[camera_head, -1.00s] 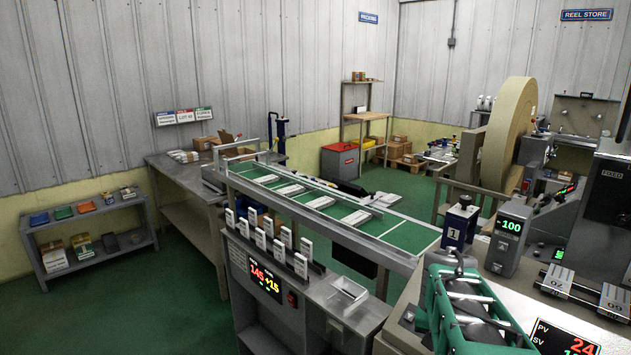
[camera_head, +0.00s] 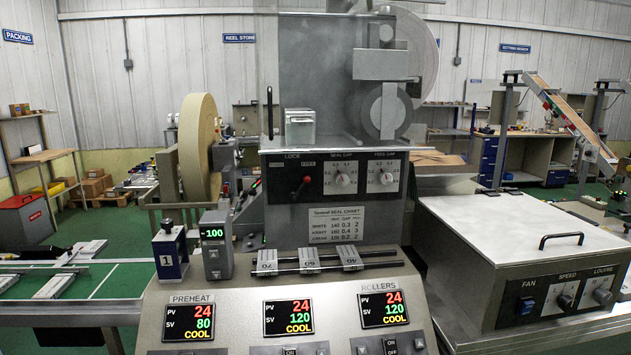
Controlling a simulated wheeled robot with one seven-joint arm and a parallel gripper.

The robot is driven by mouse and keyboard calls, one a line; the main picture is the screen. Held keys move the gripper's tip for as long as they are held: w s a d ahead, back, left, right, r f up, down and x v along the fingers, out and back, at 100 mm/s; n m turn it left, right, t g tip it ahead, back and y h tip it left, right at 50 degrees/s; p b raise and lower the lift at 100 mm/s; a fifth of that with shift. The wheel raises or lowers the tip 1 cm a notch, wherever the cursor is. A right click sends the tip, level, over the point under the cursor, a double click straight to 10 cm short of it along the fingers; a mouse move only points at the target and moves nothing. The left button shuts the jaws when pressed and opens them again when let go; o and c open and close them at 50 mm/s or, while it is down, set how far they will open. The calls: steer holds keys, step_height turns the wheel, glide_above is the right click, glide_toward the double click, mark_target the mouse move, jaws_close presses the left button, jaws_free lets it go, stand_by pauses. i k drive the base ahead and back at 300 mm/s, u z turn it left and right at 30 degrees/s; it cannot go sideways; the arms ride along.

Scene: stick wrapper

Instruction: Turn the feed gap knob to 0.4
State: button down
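The feed gap knob (camera_head: 386,178) is the right one of two small pale round knobs on the dark panel (camera_head: 333,194) at the middle of the machine. Small scale marks surround it under the label FEED GAP. Its pointer and the scale numbers are too small to read surely. The similar seal gap knob (camera_head: 343,179) sits just left of it. My gripper is not in view, and nothing covers the knob.
A lever with a red knob (camera_head: 307,180) is left of the dials. A paper chart (camera_head: 336,223) hangs below them. Weights on rails (camera_head: 350,257) and lit displays (camera_head: 289,317) lie in front. A box with a handle (camera_head: 540,265) stands right.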

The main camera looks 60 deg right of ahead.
mark_target(385, 179)
steer(key=z, duration=2)
